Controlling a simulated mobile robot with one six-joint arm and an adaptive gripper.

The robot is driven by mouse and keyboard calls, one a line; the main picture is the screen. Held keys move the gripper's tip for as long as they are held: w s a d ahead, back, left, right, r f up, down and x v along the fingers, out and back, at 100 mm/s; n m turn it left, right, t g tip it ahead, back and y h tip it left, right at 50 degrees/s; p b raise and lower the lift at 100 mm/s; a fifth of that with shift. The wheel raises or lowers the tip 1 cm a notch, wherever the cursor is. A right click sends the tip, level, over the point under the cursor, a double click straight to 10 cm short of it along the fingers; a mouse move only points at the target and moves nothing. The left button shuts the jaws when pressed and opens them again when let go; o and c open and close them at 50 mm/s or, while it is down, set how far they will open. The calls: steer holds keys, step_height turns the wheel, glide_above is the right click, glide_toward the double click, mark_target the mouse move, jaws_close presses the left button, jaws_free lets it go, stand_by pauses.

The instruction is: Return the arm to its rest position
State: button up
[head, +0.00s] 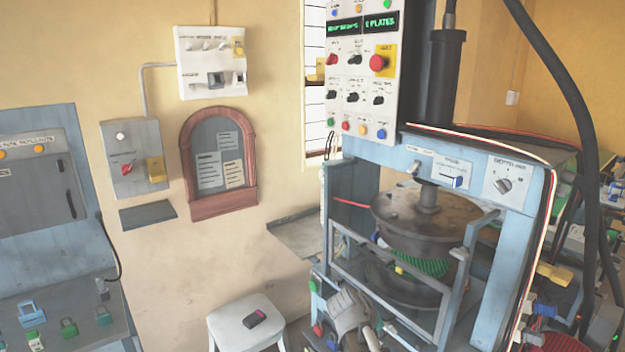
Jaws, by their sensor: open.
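I cannot make out my arm or my gripper anywhere in the head view. The plate press (453,185) stands right of the middle, with a blue-grey frame. Its round dark upper plate (428,222) hangs from a vertical ram above a green ribbed part (428,266). A metal guard frame (390,262) crosses the front of the press. A grey curved shape (349,310) shows low at the press's front left; I cannot tell what it is.
A white stool (240,318) with a small dark red-topped object (256,319) stands before the wall. A control panel (357,75) with a red button rises over the press. A blue cabinet with padlocks (65,280) is at left. A black cable (560,75) hangs at right.

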steer(key=s+a+f+m+g+y+p, duration=0.2)
steer(key=s+y, duration=0.5)
steer(key=s, duration=0.3)
steer(key=shift+s+g+y, duration=0.15)
steer(key=shift+g+y, duration=0.15)
steer(key=shift+f, duration=0.1)
steer(key=c, duration=0.7)
jaws_close()
steer(key=shift+d, duration=0.1)
